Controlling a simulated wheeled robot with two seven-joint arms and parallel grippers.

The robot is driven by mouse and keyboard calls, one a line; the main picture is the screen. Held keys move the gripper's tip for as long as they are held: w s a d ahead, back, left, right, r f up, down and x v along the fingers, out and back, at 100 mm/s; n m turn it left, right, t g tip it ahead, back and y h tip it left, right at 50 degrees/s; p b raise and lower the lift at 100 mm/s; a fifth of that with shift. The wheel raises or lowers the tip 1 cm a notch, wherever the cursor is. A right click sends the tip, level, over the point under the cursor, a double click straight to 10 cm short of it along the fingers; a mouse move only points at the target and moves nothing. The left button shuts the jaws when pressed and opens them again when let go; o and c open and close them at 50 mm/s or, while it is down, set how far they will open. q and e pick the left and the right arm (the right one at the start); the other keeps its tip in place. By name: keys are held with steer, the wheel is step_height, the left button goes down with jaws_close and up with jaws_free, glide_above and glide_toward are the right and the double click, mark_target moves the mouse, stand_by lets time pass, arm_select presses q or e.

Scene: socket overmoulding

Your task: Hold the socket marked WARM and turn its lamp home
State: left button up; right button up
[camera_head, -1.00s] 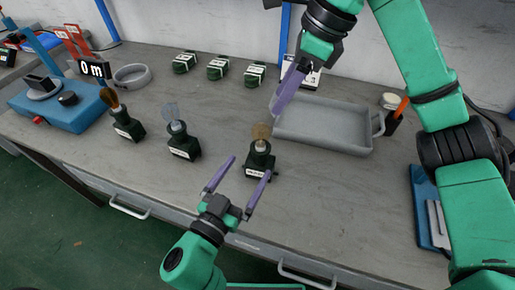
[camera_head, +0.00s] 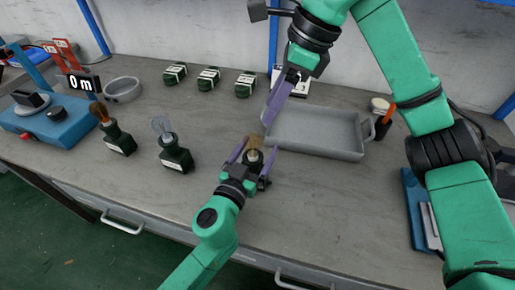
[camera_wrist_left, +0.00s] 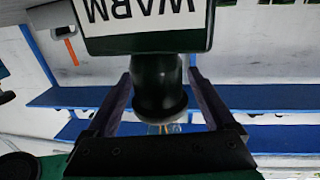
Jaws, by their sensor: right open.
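The socket marked WARM (camera_wrist_left: 148,35) shows in the left wrist view with its label upside down; its dark round neck (camera_wrist_left: 158,85) lies between my left fingers. In the head view its amber lamp (camera_head: 254,142) stands upright in it, and my gripper hides most of the socket body. My left gripper (camera_head: 254,157) is open around the socket, one finger on each side, with narrow gaps to the neck in the wrist view. My right gripper (camera_head: 268,118) is open and empty, pointing down just above and right of the lamp, apart from it.
Two more dark sockets with lamps, an amber one (camera_head: 117,138) and a clear one (camera_head: 174,154), stand to the left. A grey tray (camera_head: 318,151) lies right behind the WARM socket. Three green blocks (camera_head: 208,80) sit at the back.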

arm_select(q)
steer(key=c, duration=1)
steer(key=shift+c, duration=1)
arm_select(e)
steer(key=o, duration=0.3)
steer(key=shift+o, duration=1.2)
steer(key=shift+s+a+r, duration=0.1)
steer(key=shift+s+a, duration=0.05)
steer(key=shift+a, duration=0.15)
arm_select(q)
steer(key=shift+a, duration=0.1)
arm_select(e)
steer(key=n+t+h, duration=0.2)
steer(key=n+h, duration=0.5)
steer(key=n, duration=0.2)
glide_toward(249, 138)
steer(key=shift+h, duration=0.3)
steer(key=x, duration=1.2)
steer(key=shift+a, duration=0.2)
jaws_close()
